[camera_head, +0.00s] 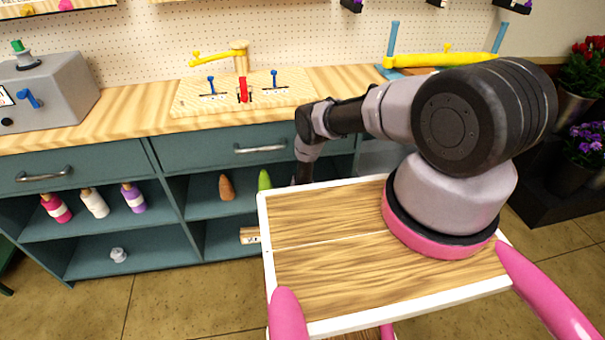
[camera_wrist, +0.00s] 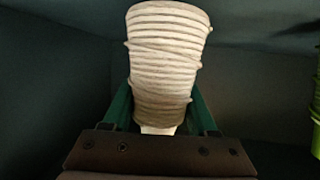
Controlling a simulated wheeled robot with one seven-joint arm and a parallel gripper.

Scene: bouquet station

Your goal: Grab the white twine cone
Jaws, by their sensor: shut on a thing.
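The white twine cone (camera_wrist: 168,45) fills the middle of the wrist view, its pale cord wound in ridged bands with a few loose strands. My gripper (camera_wrist: 161,106) has its green fingers on either side of the lower part of the cone and is shut on it. The cone stands roughly upright in the wrist picture, tilted slightly. In the head view my arm reaches down to the cabinet's upper shelf; my gripper and the white cone are hidden there.
A brown cone (camera_head: 227,187) and a green cone (camera_head: 264,180) stand on the shelf left of my arm; green also shows in the wrist view (camera_wrist: 317,115). The counter (camera_head: 130,105) lies above. Several bottles stand on the left shelf (camera_head: 95,228).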

